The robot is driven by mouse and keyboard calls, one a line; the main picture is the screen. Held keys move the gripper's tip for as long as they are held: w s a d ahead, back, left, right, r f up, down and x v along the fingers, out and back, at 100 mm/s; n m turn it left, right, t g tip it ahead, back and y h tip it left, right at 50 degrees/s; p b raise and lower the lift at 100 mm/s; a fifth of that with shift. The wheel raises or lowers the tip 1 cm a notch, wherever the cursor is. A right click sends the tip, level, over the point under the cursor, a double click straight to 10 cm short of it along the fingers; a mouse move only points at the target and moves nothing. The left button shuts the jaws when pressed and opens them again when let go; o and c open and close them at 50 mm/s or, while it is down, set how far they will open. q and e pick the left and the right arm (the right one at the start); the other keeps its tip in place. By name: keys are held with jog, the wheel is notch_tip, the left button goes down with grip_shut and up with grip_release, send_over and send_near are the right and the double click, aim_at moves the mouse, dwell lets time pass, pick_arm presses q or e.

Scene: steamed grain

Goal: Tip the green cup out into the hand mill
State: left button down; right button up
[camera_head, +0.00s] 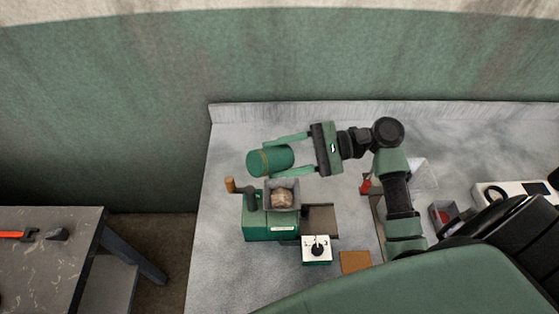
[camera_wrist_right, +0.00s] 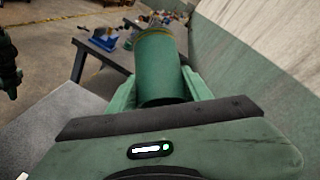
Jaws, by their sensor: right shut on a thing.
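The green cup (camera_head: 270,161) is held tipped over on its side above the far edge of the hand mill. Its yellowish-rimmed end points left in the head view. The cup also shows in the right wrist view (camera_wrist_right: 160,65). My right gripper (camera_head: 268,158) is shut on it, a finger on either side. The hand mill (camera_head: 268,226) is a green box on the table with a square grey hopper (camera_head: 270,195). A brownish mass (camera_head: 283,197) lies in the hopper. The inside of the cup is hidden. My left gripper does not show in the head view.
A small white box with a black knob (camera_head: 317,250) and a brown square (camera_head: 354,262) lie in front of the mill. A red object (camera_head: 366,186) and a white device (camera_head: 512,192) are to the right. The table's left part is clear. A grey side table (camera_head: 60,265) stands apart at left.

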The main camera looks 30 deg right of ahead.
aim_at(279, 149)
jog(key=n+h, duration=0.1)
jog(key=h, duration=0.3)
jog(key=r+n+h, duration=0.1)
jog(key=shift+n+g+h, duration=0.3)
jog(key=shift+h, duration=0.1)
jog(key=h, duration=0.2)
jog(key=n+h, duration=0.1)
jog(key=h, duration=0.2)
jog(key=shift+r+n, duration=0.3)
jog(key=shift+r, duration=0.1)
jog(key=h, duration=0.1)
jog(key=n+h, duration=0.1)
jog(key=h, duration=0.1)
jog(key=t+h, duration=0.1)
jog(key=shift+r+h, duration=0.25)
jog(key=shift+h, duration=0.05)
jog(key=shift+w+a+r+n+h, duration=0.1)
jog(key=shift+r+n+h, duration=0.1)
jog(key=shift+n+h, duration=0.25)
jog(key=shift+t+h, duration=0.3)
jog(key=shift+h, duration=0.25)
jog(key=shift+d+h, duration=0.2)
jog(key=shift+h, duration=0.1)
jog(key=shift+a+r+n, duration=0.1)
jog(key=shift+a+n, duration=0.1)
jog(key=shift+n, duration=0.05)
jog(key=shift+t+h, duration=0.4)
jog(key=shift+h, duration=0.7)
